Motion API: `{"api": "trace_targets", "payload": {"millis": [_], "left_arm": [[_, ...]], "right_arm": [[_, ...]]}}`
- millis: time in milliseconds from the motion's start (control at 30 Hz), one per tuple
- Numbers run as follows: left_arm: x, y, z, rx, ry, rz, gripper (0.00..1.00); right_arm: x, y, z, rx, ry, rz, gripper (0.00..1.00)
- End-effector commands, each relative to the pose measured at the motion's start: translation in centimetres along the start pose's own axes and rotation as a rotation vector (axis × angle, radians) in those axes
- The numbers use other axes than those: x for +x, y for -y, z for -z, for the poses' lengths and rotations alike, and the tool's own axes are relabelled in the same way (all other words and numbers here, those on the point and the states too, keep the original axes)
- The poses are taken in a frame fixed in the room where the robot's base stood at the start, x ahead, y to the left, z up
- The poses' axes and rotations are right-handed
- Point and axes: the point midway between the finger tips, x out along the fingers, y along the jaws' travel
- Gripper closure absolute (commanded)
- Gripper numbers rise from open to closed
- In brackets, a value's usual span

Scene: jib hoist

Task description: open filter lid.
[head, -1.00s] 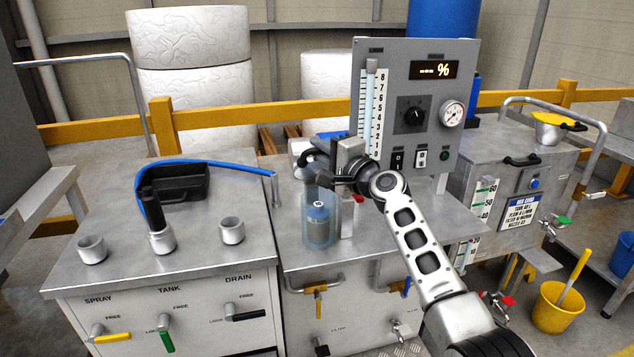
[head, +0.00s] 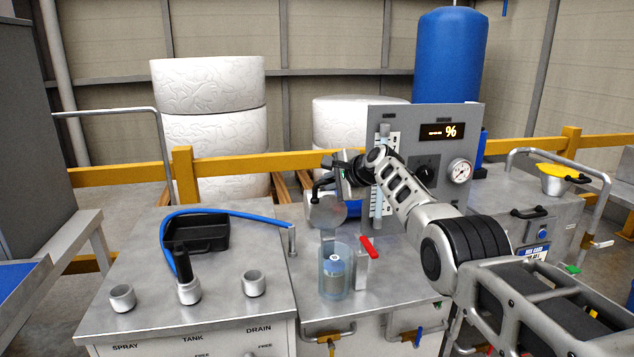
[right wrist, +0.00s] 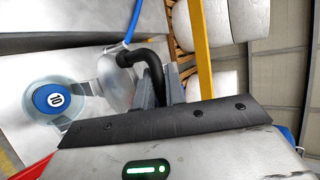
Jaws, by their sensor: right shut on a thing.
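The filter housing (head: 336,284) is a clear cylinder on the middle bench, open at the top, with a blue-capped filter element inside. My left gripper is not in view.
A red-handled lever (head: 370,247) stands just right of the housing. The control panel (head: 467,135) rises behind my right arm. A blue hose (head: 215,213), a black tray (head: 200,232) and metal cups (head: 253,283) are on the left bench.

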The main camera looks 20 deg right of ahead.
Motion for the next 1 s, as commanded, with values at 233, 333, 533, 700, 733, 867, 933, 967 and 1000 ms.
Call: {"api": "trace_targets", "payload": {"millis": [233, 333, 533, 700, 733, 867, 933, 967, 1000], "left_arm": [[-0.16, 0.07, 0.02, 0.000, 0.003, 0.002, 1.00], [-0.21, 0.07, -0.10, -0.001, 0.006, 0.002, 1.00], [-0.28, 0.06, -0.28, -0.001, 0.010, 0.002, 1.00], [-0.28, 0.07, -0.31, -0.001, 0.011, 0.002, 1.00], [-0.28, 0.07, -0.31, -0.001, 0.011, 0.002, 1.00], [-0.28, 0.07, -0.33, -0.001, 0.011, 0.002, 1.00], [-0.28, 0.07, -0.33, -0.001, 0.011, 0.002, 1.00], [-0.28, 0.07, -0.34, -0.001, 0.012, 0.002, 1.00], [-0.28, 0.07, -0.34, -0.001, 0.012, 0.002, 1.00]], "right_arm": [[-0.43, 0.22, 0.67, 0.018, -0.008, -0.026, 1.00], [-0.50, 0.18, 0.84, 0.021, -0.010, -0.032, 1.00], [-0.55, 0.13, 0.96, 0.022, -0.012, -0.036, 1.00], [-0.55, 0.11, 0.98, 0.022, -0.012, -0.036, 1.00], [-0.55, 0.11, 0.98, 0.022, -0.012, -0.036, 1.00], [-0.55, 0.11, 0.99, 0.022, -0.012, -0.036, 0.77], [-0.54, 0.08, 1.00, 0.022, -0.012, -0.037, 0.66], [-0.54, 0.07, 1.00, 0.022, -0.012, -0.037, 0.66], [-0.53, 0.04, 1.00, 0.022, -0.012, -0.037, 0.66]]}}
